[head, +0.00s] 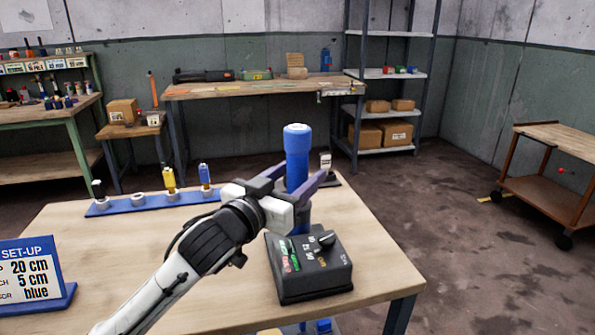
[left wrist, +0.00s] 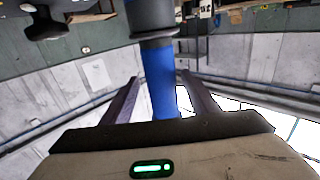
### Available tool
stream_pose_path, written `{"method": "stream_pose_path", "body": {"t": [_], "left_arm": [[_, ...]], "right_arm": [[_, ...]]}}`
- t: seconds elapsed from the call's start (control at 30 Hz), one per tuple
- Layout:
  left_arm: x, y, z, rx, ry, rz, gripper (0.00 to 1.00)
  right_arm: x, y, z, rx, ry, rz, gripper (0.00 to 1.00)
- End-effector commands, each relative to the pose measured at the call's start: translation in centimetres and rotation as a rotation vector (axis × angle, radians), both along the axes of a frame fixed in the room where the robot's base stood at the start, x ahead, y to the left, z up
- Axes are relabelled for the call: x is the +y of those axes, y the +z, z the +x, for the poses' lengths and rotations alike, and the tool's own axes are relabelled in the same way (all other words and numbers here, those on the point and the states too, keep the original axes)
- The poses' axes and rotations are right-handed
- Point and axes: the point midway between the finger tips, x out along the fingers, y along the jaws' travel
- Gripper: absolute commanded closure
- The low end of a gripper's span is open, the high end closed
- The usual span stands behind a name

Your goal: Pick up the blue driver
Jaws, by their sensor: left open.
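A dark collar (left wrist: 157,38) joins the shaft at one end. Whether either finger touches the shaft I cannot tell. My right gripper is not seen.
The black box (head: 308,268) has a knob and coloured labels. A blue rack (head: 150,202) holds small black, yellow and blue-topped pieces. A set-up sign (head: 35,275) stands at the left. A small white-and-black item (head: 325,161) stands behind the gripper.

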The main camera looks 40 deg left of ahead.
Motion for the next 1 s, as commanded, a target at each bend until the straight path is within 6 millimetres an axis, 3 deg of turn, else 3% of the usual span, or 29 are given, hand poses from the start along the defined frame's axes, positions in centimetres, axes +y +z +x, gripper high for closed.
{"method": "stream_pose_path", "body": {"t": [0.3,0.57,0.87,1.0], "left_arm": [[0.6,-0.4,4.1,-0.001,0.001,0.0,0.46],[0.6,-0.5,4.3,0.001,0.001,0.0,0.46],[0.6,-0.5,4.3,0.001,0.001,0.0,0.96],[0.6,-0.1,4.3,-0.008,0.0,0.002,0.96]], "right_arm": [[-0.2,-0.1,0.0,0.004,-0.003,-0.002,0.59],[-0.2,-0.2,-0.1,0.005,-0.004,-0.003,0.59],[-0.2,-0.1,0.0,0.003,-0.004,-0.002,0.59],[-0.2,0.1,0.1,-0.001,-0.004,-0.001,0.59]]}}
